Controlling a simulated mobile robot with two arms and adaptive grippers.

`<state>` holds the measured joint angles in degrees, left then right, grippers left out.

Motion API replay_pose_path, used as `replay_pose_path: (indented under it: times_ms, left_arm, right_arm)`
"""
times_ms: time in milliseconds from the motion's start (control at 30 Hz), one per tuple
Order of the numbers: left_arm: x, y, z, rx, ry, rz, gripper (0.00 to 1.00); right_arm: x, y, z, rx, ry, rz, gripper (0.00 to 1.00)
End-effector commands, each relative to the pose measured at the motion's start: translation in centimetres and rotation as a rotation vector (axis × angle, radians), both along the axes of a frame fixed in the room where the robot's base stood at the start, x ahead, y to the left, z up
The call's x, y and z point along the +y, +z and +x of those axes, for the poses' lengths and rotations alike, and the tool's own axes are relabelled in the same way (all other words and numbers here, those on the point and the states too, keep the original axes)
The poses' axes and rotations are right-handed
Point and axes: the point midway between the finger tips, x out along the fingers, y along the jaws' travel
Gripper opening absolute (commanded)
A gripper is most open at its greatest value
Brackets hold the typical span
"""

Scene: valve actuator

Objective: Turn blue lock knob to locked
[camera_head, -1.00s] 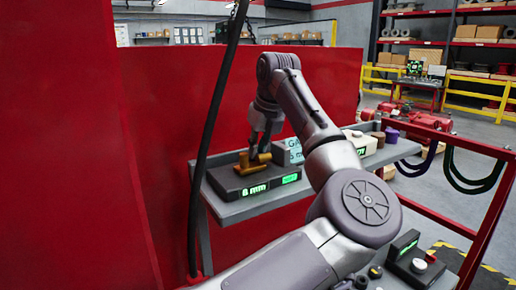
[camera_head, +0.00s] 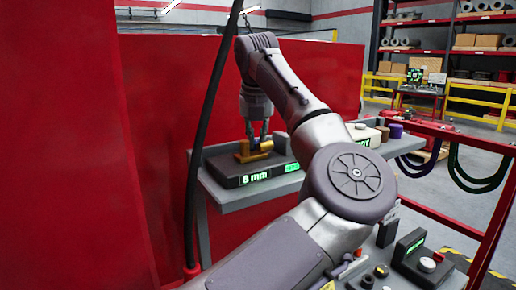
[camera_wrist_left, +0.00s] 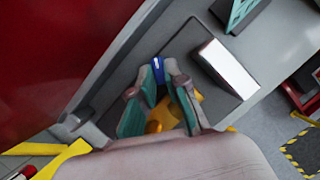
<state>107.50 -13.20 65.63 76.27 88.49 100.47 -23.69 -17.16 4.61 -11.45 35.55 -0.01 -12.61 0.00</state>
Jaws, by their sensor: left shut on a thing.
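The blue lock knob (camera_wrist_left: 157,67) shows in the left wrist view as a small blue piece with a pale mark, between my left fingertips. My left gripper (camera_wrist_left: 160,78) is closed on it, with one teal finger on each side. In the head view my left gripper (camera_head: 258,139) points down at the brass valve (camera_head: 251,153), and the knob is hidden there. The brass valve also shows in the wrist view (camera_wrist_left: 165,117), partly behind the fingers. It sits on a dark box (camera_head: 226,170) with a green lit "6 mm" label. My right gripper is not in view.
The box stands on a grey shelf (camera_head: 237,200) against a red panel (camera_head: 155,120). A black hanging cable (camera_head: 205,125) runs down left of the shelf. A button panel (camera_head: 412,252) is lower right.

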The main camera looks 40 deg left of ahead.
Motion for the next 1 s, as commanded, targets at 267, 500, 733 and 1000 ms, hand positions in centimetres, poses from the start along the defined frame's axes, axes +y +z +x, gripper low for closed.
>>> replay_pose_path:
  times_ms: [267, 500, 733, 1000]
  left_arm:
    - [0.3, -0.2, -0.2, -0.005, -0.261, 0.0, 0.0]
    - [0.6, -0.1, -0.2, -0.005, -0.492, 0.0, 0.0]
    - [0.8, 0.0, -0.3, -0.004, -0.698, 0.002, 0.0]
    - [1.0, 0.1, -0.3, -0.002, -0.883, 0.002, 0.0]
  right_arm:
    - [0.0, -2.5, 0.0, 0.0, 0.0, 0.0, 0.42]
    - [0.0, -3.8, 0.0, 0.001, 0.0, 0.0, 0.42]
    - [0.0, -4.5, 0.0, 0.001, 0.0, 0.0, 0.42]
    - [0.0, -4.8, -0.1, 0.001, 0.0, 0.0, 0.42]
